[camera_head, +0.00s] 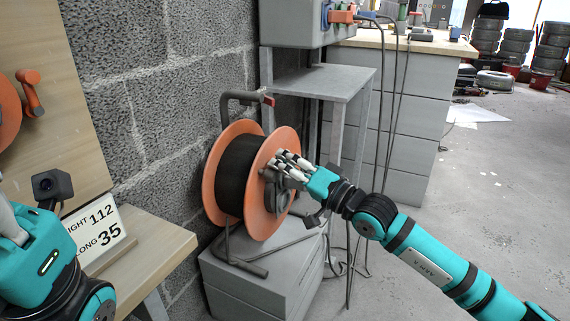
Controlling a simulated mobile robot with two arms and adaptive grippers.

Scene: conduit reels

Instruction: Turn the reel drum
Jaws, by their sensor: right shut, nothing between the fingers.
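The reel drum (222,200) has two orange flanges with black cable wound between them. It stands on a dark metal frame (228,104) on a grey box beside the block wall. My right gripper (278,167) is shut and empty at the drum's right flange, in front of its hub. I cannot tell whether the fingers touch the flange. The gripper and a dark round part hide some of the hub. My left arm shows at the lower left edge, but its fingertips are out of view.
The grey box (262,282) bears the reel. A grey metal stand (325,82) is close behind it, with cables hanging down. A number sign (108,232) is on a wooden table at left. Another orange reel (8,112) shows at the left edge. The floor at right is mostly clear.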

